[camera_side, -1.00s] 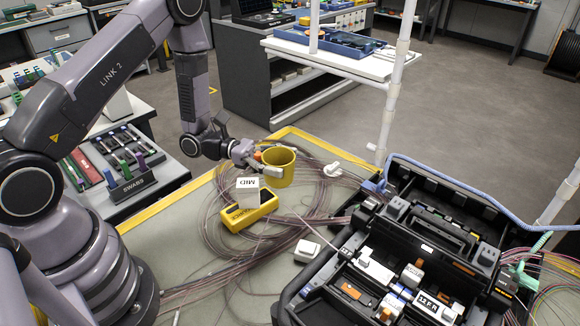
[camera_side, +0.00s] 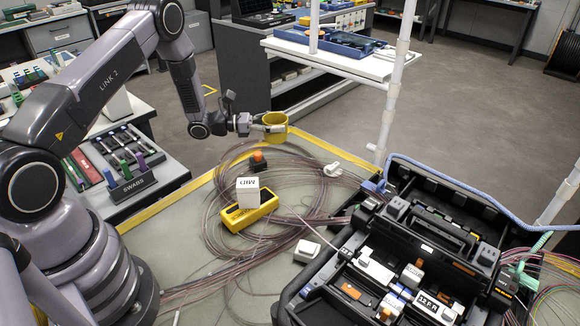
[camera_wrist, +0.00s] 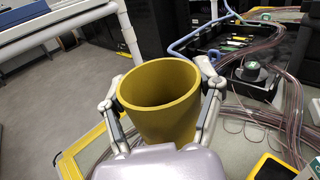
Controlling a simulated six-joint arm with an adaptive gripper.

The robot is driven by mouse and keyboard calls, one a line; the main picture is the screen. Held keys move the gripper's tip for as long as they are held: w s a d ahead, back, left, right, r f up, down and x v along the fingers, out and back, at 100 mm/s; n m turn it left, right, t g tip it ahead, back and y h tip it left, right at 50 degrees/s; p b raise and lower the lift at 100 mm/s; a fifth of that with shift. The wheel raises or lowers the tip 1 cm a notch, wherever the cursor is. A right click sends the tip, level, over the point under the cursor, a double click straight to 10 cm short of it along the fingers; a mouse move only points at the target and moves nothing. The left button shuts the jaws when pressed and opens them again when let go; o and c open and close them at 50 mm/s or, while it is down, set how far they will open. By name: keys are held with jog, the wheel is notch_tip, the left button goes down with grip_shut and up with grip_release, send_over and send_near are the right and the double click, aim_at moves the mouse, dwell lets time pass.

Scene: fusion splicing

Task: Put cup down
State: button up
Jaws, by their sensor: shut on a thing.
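A yellow cup (camera_side: 275,123) is held upright in the side view, near the far yellow-edged border of the work table. My gripper (camera_side: 262,125) is shut on the cup from its left side. In the wrist view the cup (camera_wrist: 160,95) stands between the two fingers, its open rim toward the camera and its inside looking empty. The gripper's fingers (camera_wrist: 160,108) press on both sides of it. The cup appears raised above the table surface; its base is partly hidden in the wrist view.
Bundled fibre cables (camera_side: 215,200) coil on the table. A white box (camera_side: 248,190) stands on a yellow case (camera_side: 250,213). A small orange-topped black object (camera_side: 258,160) sits below the cup. An open black toolcase (camera_side: 400,260) fills the right. A white post (camera_side: 392,90) stands to the right.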

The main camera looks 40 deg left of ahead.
jog(key=w+f, duration=0.3)
jog(key=w, duration=0.1)
jog(key=w+f, duration=0.3)
jog(key=w, duration=0.1)
jog(key=w+f, duration=0.3)
jog(key=w, duration=0.2)
jog(key=shift+a+f, duration=0.15)
jog(key=shift+a, duration=0.15)
jog(key=shift+w+f, duration=0.1)
jog(key=shift+f, duration=1.55)
jog(key=o, duration=1.2)
jog(key=shift+f, duration=0.15)
jog(key=shift+o, duration=0.2)
